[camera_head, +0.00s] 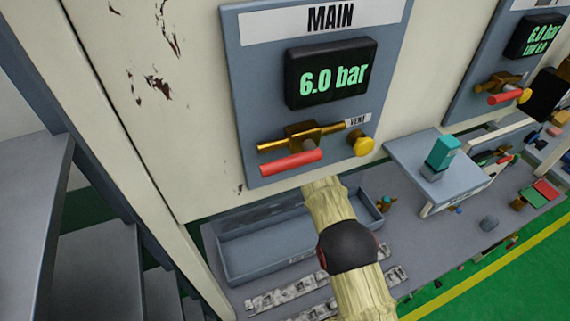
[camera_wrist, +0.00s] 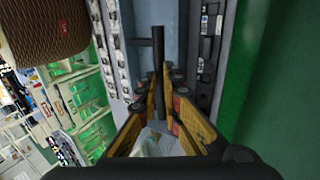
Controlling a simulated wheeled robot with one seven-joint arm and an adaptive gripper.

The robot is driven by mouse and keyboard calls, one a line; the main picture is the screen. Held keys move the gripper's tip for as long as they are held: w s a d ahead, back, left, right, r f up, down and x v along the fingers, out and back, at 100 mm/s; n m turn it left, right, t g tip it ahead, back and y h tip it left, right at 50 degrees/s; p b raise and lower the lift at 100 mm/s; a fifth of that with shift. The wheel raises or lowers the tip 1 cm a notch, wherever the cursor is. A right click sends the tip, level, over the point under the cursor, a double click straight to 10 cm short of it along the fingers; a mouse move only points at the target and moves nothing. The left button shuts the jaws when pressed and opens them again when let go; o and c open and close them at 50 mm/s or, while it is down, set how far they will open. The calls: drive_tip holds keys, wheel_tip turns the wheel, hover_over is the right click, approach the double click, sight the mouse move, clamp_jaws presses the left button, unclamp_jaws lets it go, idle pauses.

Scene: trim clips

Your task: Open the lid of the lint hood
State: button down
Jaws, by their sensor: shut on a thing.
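In the wrist view my gripper (camera_wrist: 160,75) has its yellow-and-black fingers closed on either side of a dark upright bar (camera_wrist: 158,42). The bar stands out against a blue-grey surface (camera_wrist: 178,14). I cannot tell whether this bar is the handle of the lint hood's lid. No part is clearly recognisable as the hood or its lid. In the head view my pale arm reaches down over the bench, and my gripper is hidden there.
A long grey tray (camera_head: 232,262) lies on the bench beside my arm, with metal strips (camera_head: 290,293) in front. Above is a MAIN panel (camera_head: 262,95) with a red-handled valve (camera_head: 290,162). To the right is a grey stand (camera_head: 412,160) with a teal block (camera_head: 443,152).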

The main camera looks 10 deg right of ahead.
drive_tip(key=f, duration=0.1)
drive_tip(key=s+f, duration=0.1)
drive_tip(key=shift+s+f+g, duration=0.15)
drive_tip(key=shift+f+g, duration=0.15)
drive_tip(key=shift+f, duration=0.05)
drive_tip(key=c, duration=2.2)
unclamp_jaws()
drive_tip(key=shift+c, duration=0.2)
drive_tip(key=shift+o, duration=1.2)
drive_tip(key=shift+w+d, duration=0.1)
drive_tip(key=shift+w, duration=0.3)
drive_tip(key=shift+o, duration=0.8)
drive_tip(key=shift+s+r, duration=0.25)
drive_tip(key=shift+r, duration=0.1)
drive_tip(key=shift+w, duration=0.2)
drive_tip(key=shift+r, duration=0.1)
wheel_tip(320, 180, up, 10)
drive_tip(key=shift+f, duration=0.2)
